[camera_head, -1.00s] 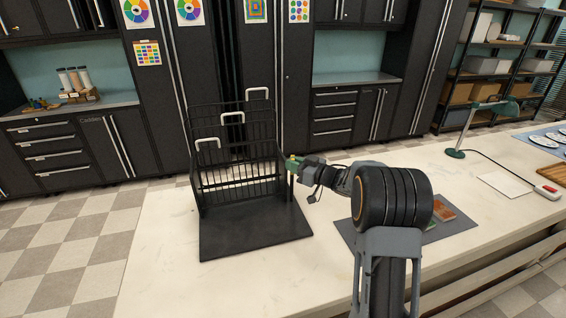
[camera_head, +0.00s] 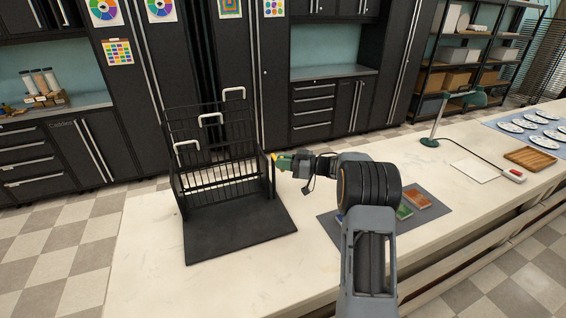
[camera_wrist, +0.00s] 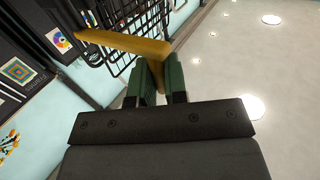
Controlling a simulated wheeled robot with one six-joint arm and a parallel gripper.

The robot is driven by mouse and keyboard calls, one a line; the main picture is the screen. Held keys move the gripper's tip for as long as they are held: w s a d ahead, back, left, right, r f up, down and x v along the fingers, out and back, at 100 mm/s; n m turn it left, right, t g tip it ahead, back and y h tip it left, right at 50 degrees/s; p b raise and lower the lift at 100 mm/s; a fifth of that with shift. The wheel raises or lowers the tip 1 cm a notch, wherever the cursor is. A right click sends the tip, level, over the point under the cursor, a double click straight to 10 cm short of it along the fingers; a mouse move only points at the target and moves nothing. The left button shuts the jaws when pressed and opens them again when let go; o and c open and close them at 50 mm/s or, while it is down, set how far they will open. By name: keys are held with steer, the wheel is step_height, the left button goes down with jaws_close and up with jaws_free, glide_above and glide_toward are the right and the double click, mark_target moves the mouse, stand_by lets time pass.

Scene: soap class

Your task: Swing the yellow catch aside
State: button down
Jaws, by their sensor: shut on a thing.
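In the wrist view the catch (camera_wrist: 122,43) is a flat yellow bar reaching left from between the fingers. My gripper (camera_head: 281,162) has green fingers and is at the right of the rack, shut on the catch. In the wrist view my gripper (camera_wrist: 158,72) has its fingers close together at the bar's right end. The catch's pivot and the part between the fingers are hidden.
The rack has a black base plate (camera_head: 240,236) and stepped white handles (camera_head: 211,119). It stands on a pale counter (camera_head: 150,230). Right of my arm are a dark mat with coloured blocks (camera_head: 418,201), a green lamp (camera_head: 430,141) and a wooden tray (camera_head: 531,159).

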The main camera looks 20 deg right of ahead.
steer(key=shift+r, duration=0.25)
steer(key=c, duration=1.3)
jaws_free()
steer(key=shift+w+f, duration=0.15)
steer(key=shift+w, duration=0.05)
steer(key=shift+o, duration=0.6)
steer(key=shift+s, duration=0.1)
steer(key=shift+d+f, duration=0.1)
steer(key=b+v, duration=0.3)
steer(key=v, duration=1)
steer(key=shift+s+d+b, duration=0.2)
steer(key=shift+d+b, duration=0.05)
steer(key=shift+b, duration=0.15)
